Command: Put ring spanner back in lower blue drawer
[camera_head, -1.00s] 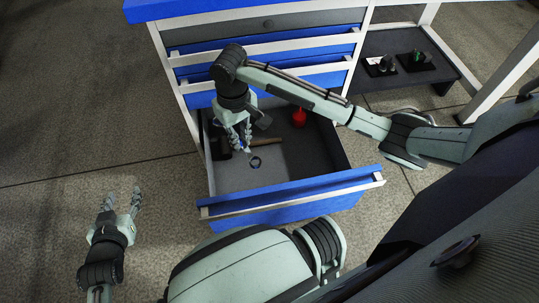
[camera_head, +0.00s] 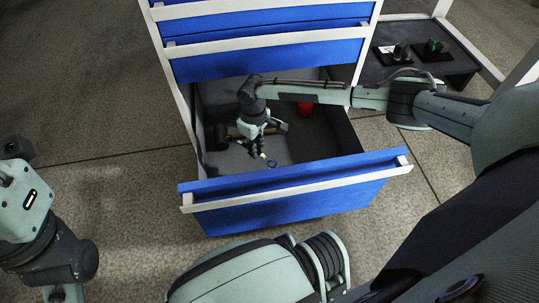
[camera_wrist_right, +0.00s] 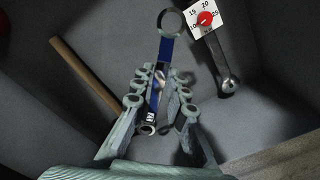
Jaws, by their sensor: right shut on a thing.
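The ring spanner (camera_wrist_right: 168,48) has a blue shank and a grey ring end, which points away from my gripper in the right wrist view. Its ring also shows small in the head view (camera_head: 272,163). My right gripper (camera_wrist_right: 161,90) is shut on the spanner's shank, with a finger on each side. In the head view, my right gripper (camera_head: 262,152) reaches down inside the open lower blue drawer (camera_head: 300,196). Whether the spanner touches the drawer floor is unclear. My left arm shows at the left edge, but its fingers are out of view.
A wooden handle (camera_wrist_right: 85,75) lies left of the spanner, and a dark wrench with a red dial (camera_wrist_right: 206,19) lies right. A red object (camera_head: 304,107) stands farther back in the drawer. The drawers above are shut. Small black-based items (camera_head: 430,51) sit on a side shelf.

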